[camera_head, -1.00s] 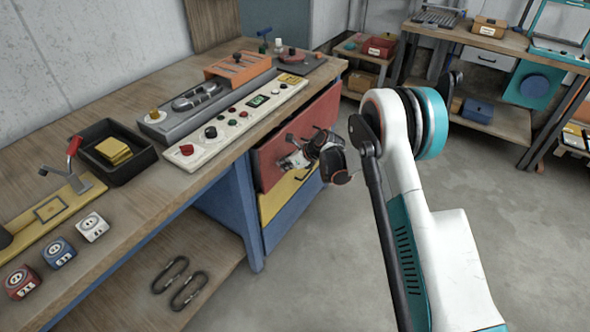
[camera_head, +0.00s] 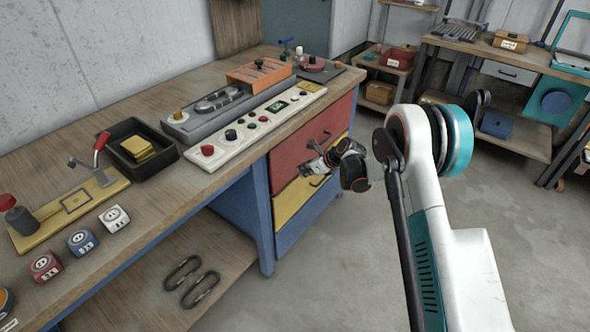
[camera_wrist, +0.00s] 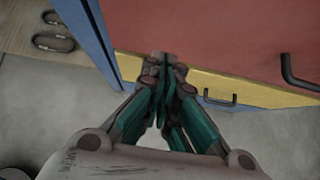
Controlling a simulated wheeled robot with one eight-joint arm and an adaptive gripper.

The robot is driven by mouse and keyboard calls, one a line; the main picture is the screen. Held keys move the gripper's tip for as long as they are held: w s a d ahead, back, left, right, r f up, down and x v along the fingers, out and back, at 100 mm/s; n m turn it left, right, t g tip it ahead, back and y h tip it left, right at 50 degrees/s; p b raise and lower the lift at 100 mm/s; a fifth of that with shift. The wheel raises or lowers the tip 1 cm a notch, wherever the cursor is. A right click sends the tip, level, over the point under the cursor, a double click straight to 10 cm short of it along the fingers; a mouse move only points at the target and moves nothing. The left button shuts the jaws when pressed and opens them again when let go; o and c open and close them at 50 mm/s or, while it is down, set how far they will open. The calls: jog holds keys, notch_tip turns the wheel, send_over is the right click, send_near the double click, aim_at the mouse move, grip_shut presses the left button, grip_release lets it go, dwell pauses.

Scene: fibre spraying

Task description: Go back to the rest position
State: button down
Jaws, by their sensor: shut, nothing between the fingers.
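My gripper (camera_head: 314,166) is in front of the drawers at the right end of the workbench in the head view. In the wrist view, its teal-sided fingers (camera_wrist: 165,75) are together and hold nothing. They point toward the red drawer (camera_wrist: 220,35) and the yellow drawer (camera_wrist: 260,92), whose black handles show. Whether the fingertips touch a drawer front is hard to tell. The red drawer (camera_head: 290,150) and yellow drawer (camera_head: 290,205) look closed in the head view. My arm rises at the right of the picture.
The wooden workbench (camera_head: 60,165) carries a white control panel (camera_head: 235,135), a black tray (camera_head: 120,162) with yellow pads, and several socket cubes. Two dark carabiners (camera_head: 190,280) lie on the lower shelf. Open grey floor (camera_head: 370,270) lies right of the drawers. Another bench (camera_head: 460,42) stands behind.

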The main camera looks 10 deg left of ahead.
jog(key=s+d+r+n+h+p, duration=0.1)
jog(key=s+d+r+n, duration=0.45)
jog(key=r, duration=0.55)
jog(key=s+d+r+n+t+h+p, duration=0.1)
jog(key=s+d+r+n+h, duration=0.1)
jog(key=s+d+r, duration=0.7)
jog(key=s+d+r+n+h+p, duration=0.1)
jog(key=s+d+r+n, duration=0.3)
jog(key=r, duration=0.8)
jog(key=s+d+n+h, duration=0.1)
jog(key=s+d+n, duration=0.2)
jog(key=s, duration=0.6)
jog(key=s+d+r+n+t+h, duration=0.1)
jog(key=s+d+n, duration=0.2)
jog(key=s, duration=0.6)
jog(key=s+d+r+n+h, duration=0.1)
jog(key=s+d+n, duration=0.2)
jog(key=s+n, duration=0.3)
jog(key=shift+s+d+r+t+h, duration=0.2)
jog(key=shift+s+t+h, duration=0.15)
jog(key=shift+s, duration=1.35)
jog(key=shift+n, duration=0.25)
